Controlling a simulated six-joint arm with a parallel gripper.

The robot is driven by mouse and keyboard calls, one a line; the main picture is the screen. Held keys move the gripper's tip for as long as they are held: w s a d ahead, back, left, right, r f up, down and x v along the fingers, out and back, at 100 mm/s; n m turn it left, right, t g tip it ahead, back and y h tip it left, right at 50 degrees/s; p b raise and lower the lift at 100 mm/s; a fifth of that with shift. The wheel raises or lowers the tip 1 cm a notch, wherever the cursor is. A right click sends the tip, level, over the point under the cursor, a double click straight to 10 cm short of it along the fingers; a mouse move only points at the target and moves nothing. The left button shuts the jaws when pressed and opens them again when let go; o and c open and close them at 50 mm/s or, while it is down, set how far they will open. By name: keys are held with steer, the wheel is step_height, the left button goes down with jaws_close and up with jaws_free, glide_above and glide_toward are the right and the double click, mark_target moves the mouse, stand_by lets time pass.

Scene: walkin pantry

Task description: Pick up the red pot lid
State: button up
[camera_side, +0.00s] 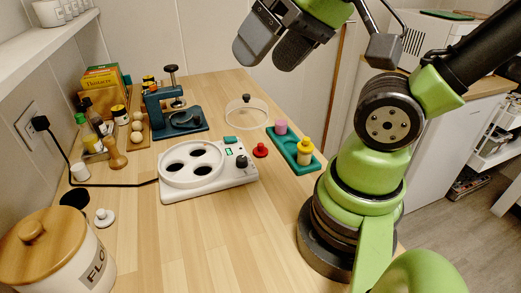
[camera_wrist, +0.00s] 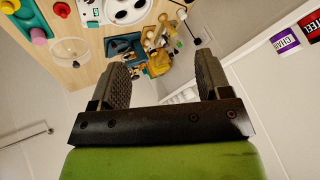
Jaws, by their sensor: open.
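The red pot lid (camera_side: 260,150) is small and round with a knob. It lies on the wooden counter between the white appliance and the teal tray. It also shows at the upper left of the wrist view (camera_wrist: 62,9). My gripper (camera_side: 270,52) is high above the counter at the top of the side view, well apart from the lid. In the wrist view its two fingers (camera_wrist: 162,66) stand wide apart with nothing between them.
The white appliance (camera_side: 236,176) with several round openings is left of the lid. The teal tray (camera_side: 286,150) holds pink and yellow pieces. A clear dome (camera_side: 246,112) and a blue press (camera_side: 186,121) stand behind. A flour canister (camera_side: 55,262) is front left.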

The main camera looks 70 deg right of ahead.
steer(key=w+d+f+n+g+h, duration=0.2)
steer(key=w+d+f+n+g, duration=0.15)
steer(key=w+d, duration=0.2)
steer(key=n+g+h, duration=0.3)
steer(key=n+g, duration=0.2)
steer(key=n, duration=0.4)
glide_toward(261, 144)
steer(key=f, duration=0.1)
steer(key=f+n+g, duration=0.1)
steer(key=f, duration=0.1)
steer(key=d+f+n, duration=0.1)
steer(key=shift+w+f+g+h, duration=0.2)
steer(key=shift+f+g+h, duration=0.05)
steer(key=shift+f+h, duration=0.1)
steer(key=x, duration=0.5)
steer(key=shift+s+f, duration=0.15)
steer(key=shift+f, duration=0.1)
steer(key=shift+c, duration=0.5)
steer(key=c, duration=0.8)
